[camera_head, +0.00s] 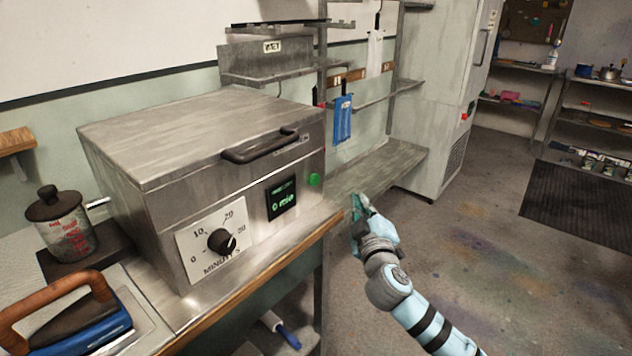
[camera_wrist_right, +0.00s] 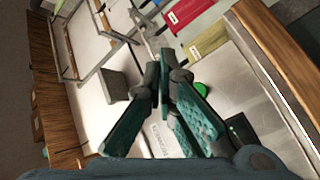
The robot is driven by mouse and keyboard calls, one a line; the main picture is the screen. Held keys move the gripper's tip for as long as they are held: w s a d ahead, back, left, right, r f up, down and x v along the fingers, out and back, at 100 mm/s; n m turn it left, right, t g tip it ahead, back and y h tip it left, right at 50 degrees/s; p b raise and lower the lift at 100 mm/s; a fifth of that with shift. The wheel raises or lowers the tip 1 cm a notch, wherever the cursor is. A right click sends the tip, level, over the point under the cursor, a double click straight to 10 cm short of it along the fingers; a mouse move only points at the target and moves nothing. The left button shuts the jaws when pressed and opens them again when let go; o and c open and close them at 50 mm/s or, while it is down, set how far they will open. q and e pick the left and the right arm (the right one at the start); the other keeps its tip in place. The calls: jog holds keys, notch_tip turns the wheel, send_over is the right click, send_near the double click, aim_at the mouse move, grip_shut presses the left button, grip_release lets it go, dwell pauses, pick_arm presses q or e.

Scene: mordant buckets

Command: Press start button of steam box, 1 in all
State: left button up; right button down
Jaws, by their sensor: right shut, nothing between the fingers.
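The steam box (camera_head: 200,150) is a large metal box with a lid handle on the bench at left. Its front has a timer dial (camera_head: 221,241), a dark display (camera_head: 281,197) with green digits, and a round green start button (camera_head: 314,180) at the right end. My right gripper (camera_head: 357,203) is shut and empty, to the right of the button and slightly lower in the picture, apart from it. In the right wrist view the shut teal fingers (camera_wrist_right: 166,72) appear beside the green button (camera_wrist_right: 202,89). My left gripper is not in view.
A lidded can (camera_head: 66,228) and a blue iron-like tool with a wooden handle (camera_head: 75,325) stand left of the box. A metal shelf with a hanging blue cloth (camera_head: 342,120) is behind. A tall steel cabinet (camera_head: 440,100) stands farther back. The floor at right is clear.

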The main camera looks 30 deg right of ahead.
aim_at(315, 180)
jog(key=shift+w+a+b, duration=0.3)
jog(key=shift+w+a, duration=0.15)
jog(key=shift+w, duration=0.95)
jog(key=shift+w+a+b, duration=0.3)
jog(key=shift+w+a, duration=0.1)
jog(key=shift+w, duration=1)
jog(key=shift+w+a+b, duration=0.3)
jog(key=shift+w+a, duration=0.15)
jog(key=shift+w, duration=0.95)
jog(key=shift+w, duration=0.1)
jog(key=shift+w+a, duration=0.1)
jog(key=shift+w, duration=0.2)
jog(key=shift+w+a, duration=0.15)
jog(key=shift+w, duration=0.3)
jog(key=shift+s, duration=0.15)
jog(key=shift+s+d, duration=0.25)
jog(key=shift+s, duration=0.5)
